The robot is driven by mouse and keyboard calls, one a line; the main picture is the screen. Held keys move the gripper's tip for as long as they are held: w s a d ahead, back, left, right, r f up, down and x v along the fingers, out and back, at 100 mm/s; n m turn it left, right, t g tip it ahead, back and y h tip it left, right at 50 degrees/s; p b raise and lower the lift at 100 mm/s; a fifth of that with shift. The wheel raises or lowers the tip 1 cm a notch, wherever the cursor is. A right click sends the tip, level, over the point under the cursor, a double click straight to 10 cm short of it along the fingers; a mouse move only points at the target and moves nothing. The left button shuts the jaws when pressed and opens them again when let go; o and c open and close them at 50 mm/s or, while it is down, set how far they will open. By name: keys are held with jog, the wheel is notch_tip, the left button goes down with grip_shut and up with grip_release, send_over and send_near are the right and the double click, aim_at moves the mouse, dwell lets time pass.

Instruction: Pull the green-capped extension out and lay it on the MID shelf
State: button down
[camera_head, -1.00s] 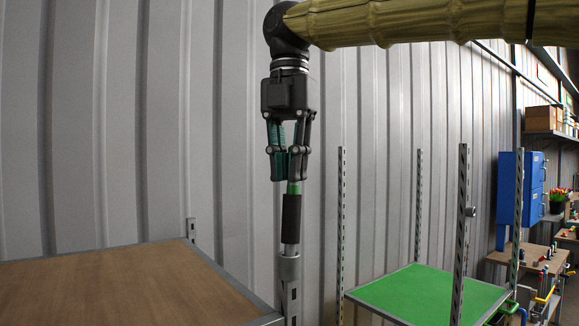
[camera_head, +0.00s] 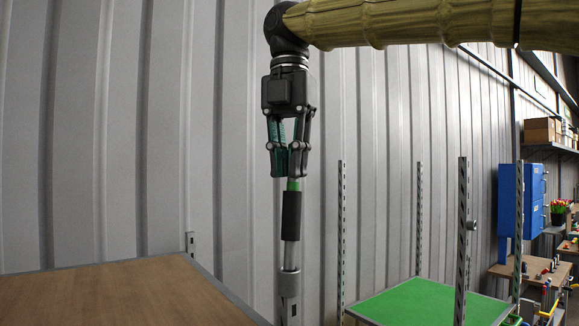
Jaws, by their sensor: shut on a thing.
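The extension (camera_head: 291,218) stands upright, with a green cap (camera_head: 293,185) at its top, a black sleeve and a grey metal shaft below. My gripper (camera_head: 292,172) points straight down and is shut on the extension at the green cap. The shaft's lower part passes into a grey collar (camera_head: 289,283) on a slotted post. I cannot tell how deep it sits there. No shelf in view carries a readable MID label.
A brown wooden shelf (camera_head: 110,295) lies at the lower left. A green shelf (camera_head: 425,302) stands at the lower right between slotted metal uprights (camera_head: 463,240). A blue cabinet (camera_head: 510,200), benches and tulips (camera_head: 559,208) are farther right. A corrugated wall (camera_head: 120,130) is behind.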

aim_at(289, 191)
jog(key=shift+r, duration=0.85)
jog(key=shift+r, duration=1.85)
jog(key=shift+f, duration=0.1)
